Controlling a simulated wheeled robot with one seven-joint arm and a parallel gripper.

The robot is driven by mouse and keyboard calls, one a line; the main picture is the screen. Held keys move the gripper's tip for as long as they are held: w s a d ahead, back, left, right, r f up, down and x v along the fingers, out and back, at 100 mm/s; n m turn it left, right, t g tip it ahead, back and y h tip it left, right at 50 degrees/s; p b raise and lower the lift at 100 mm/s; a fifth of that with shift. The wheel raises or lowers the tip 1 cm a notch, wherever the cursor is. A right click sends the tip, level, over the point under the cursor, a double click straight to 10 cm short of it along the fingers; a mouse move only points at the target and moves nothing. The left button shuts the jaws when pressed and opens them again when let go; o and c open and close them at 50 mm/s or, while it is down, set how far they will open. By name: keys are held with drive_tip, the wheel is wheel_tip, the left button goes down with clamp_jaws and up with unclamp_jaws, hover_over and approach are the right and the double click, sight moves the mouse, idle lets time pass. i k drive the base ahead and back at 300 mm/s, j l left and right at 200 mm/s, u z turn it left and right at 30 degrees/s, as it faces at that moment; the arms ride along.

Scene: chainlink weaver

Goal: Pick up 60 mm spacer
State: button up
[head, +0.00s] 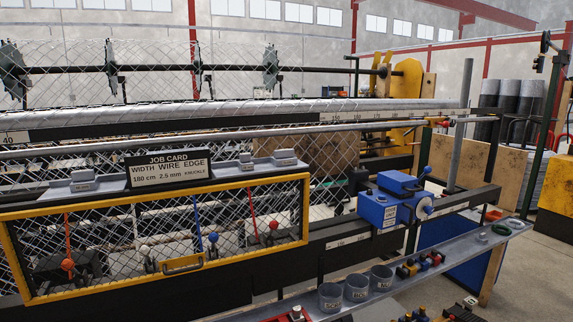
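Several small grey blocks, which look like spacers, sit on the ledge above the yellow-framed mesh guard. One block (83,182) is left of the job card. Two more, a middle block (246,161) and a right block (285,157), sit close together right of the card. Their labels are too small to read, so I cannot tell which is the 60 mm spacer. My gripper is not in view.
The black job card sign (168,168) stands between the blocks. The yellow-framed guard (308,215) is below the ledge. A blue device (378,210) is on the rail to the right. Grey cups (330,297) stand on a lower shelf (455,262). Wire mesh and rollers lie behind.

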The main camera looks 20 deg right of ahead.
sight(85, 180)
drive_tip(key=i+j+u, duration=0.2)
drive_tip(key=i+j, duration=0.25)
drive_tip(key=j, duration=0.35)
drive_tip(key=i+j+u, duration=0.2)
drive_tip(key=i+j, duration=0.35)
drive_tip(key=j, duration=0.2)
drive_tip(key=i+j+u, duration=0.2)
drive_tip(key=i+j, duration=0.35)
drive_tip(key=j, duration=0.1)
